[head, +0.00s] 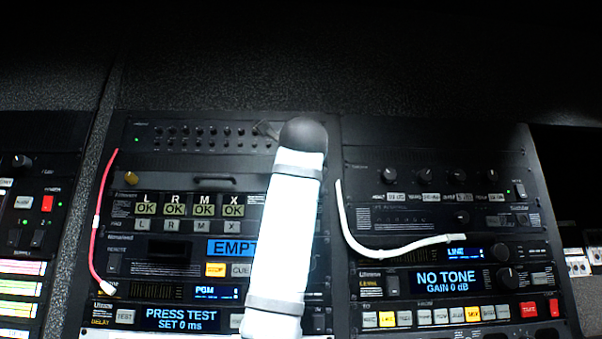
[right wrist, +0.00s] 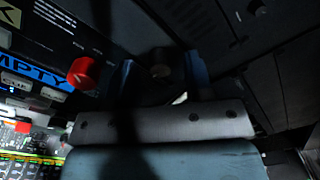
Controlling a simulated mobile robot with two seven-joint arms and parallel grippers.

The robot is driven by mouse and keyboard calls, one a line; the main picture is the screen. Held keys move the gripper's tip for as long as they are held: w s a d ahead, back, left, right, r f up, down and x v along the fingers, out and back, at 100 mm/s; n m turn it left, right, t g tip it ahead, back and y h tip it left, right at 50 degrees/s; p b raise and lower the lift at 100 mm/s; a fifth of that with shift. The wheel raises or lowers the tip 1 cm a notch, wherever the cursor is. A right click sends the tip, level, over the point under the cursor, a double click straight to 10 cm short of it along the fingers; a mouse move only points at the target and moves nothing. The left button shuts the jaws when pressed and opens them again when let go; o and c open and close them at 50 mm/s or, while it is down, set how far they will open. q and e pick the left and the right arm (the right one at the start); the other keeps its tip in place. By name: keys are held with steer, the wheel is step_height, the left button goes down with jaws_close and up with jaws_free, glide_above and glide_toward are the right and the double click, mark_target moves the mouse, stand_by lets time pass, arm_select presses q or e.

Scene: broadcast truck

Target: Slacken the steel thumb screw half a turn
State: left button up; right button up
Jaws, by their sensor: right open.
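A dim grey round knob (right wrist: 161,71), which looks like the steel thumb screw, shows in the right wrist view on the dark rack panel. My right gripper (right wrist: 160,73) is open, with one blue-grey finger on each side of this knob. I cannot tell whether either finger touches it. A red knob (right wrist: 83,72) sits left of the fingers, outside the jaws. In the head view my white arm covers this part of the rack, and neither the grey knob nor the red one can be made out. My left gripper is not in view.
In the head view a brass-coloured knob (head: 130,178) is at the left rack's drawer panel. A red cable (head: 99,215) hangs at the left rack edge. A white cable (head: 350,235) curves across the right rack. Lit buttons (head: 215,270) and several dials are close by.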

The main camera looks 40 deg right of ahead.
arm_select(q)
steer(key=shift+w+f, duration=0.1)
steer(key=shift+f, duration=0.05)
arm_select(e)
steer(key=shift+w+d, duration=0.1)
steer(key=shift+d, duration=0.05)
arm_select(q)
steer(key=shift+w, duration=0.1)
arm_select(e)
steer(key=shift+c, duration=0.5)
jaws_close()
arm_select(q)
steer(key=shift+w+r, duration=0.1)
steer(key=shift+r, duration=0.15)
arm_select(e)
steer(key=shift+n, duration=0.3)
